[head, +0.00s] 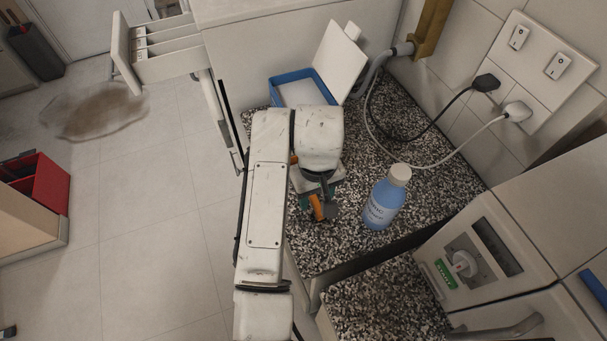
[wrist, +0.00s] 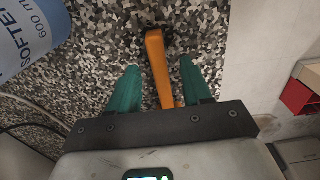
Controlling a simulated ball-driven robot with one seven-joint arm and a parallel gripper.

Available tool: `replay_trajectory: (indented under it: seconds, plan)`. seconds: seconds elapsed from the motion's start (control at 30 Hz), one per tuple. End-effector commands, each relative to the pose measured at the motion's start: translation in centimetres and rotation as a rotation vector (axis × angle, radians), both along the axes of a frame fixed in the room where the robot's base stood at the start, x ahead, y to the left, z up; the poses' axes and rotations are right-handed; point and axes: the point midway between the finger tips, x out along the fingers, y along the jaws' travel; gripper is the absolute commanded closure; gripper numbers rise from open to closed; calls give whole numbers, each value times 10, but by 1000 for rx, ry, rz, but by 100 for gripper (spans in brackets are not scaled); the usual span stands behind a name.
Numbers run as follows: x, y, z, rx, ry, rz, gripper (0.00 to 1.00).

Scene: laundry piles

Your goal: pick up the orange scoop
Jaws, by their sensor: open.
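The orange scoop (wrist: 160,72) shows in the wrist view as a long orange handle over the speckled counter. It runs between the two teal fingers of my gripper (wrist: 158,70). The fingers are open, with a gap on each side of the handle. Its lower end is hidden behind the dark gripper mount. In the head view, part of the orange scoop (head: 317,207) shows below my wrist, near the counter's front edge. My gripper is mostly hidden there by my own arm.
A blue softener bottle (head: 384,198) with a white cap stands close on the right. A blue-rimmed box (head: 275,99) with a white lid is behind my arm. Cables hang from wall plugs (head: 517,111). The counter edge drops to the floor on the left.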

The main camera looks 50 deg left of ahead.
Motion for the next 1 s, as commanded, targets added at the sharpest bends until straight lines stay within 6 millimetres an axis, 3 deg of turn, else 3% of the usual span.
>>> replay_trajectory:
  seconds: [0.3,0.8,1.0]
  plan:
    - [0,0,-8,0,0,0,51]
    - [0,0,-7,0,0,0,98]
    - [0,0,-7,1,0,0,100]
